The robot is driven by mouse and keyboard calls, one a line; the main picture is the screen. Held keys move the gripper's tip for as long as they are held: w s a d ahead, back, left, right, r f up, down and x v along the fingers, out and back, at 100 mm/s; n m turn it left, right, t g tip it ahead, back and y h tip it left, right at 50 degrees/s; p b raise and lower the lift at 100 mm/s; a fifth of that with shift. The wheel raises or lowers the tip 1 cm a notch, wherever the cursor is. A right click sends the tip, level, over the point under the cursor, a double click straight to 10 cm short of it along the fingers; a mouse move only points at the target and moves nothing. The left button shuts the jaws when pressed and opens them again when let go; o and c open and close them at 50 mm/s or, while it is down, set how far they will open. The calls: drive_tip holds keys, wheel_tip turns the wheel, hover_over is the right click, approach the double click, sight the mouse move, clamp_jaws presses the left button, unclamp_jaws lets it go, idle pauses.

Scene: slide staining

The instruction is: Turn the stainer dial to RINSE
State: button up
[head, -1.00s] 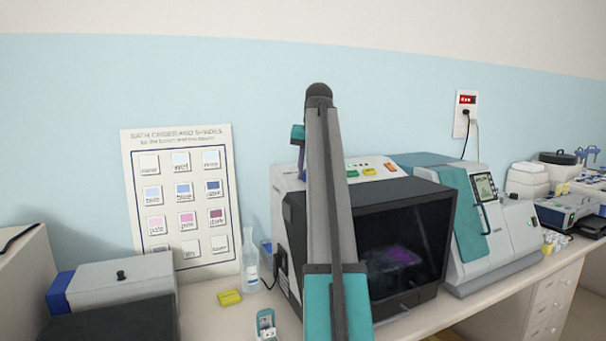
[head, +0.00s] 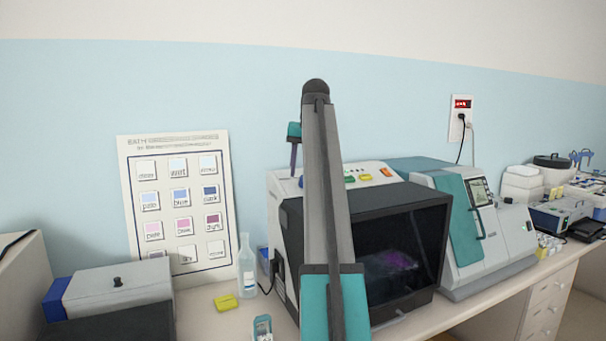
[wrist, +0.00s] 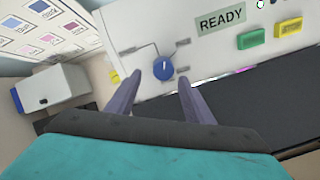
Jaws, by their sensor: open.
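The stainer is the pale machine with a dark window (head: 400,245) in the middle of the bench in the head view. Its blue round dial (wrist: 163,70) shows in the wrist view on the white panel. A short white mark on the dial points roughly upward in the picture. Lines lead from the dial to small labels that I cannot read. My gripper (wrist: 160,79) is open, with its two purple fingertips on either side of the dial; I cannot tell whether they touch it. In the head view my arm hides the dial, and a purple finger (head: 294,156) points down above the stainer's top left.
A READY display (wrist: 220,20), a green button (wrist: 251,38) and a yellow button (wrist: 288,29) lie right of the dial. A bottle (head: 247,270) stands left of the stainer. A teal-and-white machine (head: 505,245) stands close on its right.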

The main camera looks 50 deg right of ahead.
drive_tip(key=p+v, duration=0.5)
drive_tip(key=v, duration=0.5)
drive_tip(key=shift+r, duration=0.2)
drive_tip(key=m+p, duration=0.1)
drive_tip(key=m, duration=0.8)
drive_tip(key=d+m+p, duration=0.1)
drive_tip(key=m, duration=0.8)
drive_tip(key=s+d+m+p, duration=0.1)
drive_tip(key=m, duration=0.9)
drive_tip(key=shift+r+t+y, duration=0.3)
drive_tip(key=shift+y, duration=0.1)
drive_tip(key=shift+f, duration=0.2)
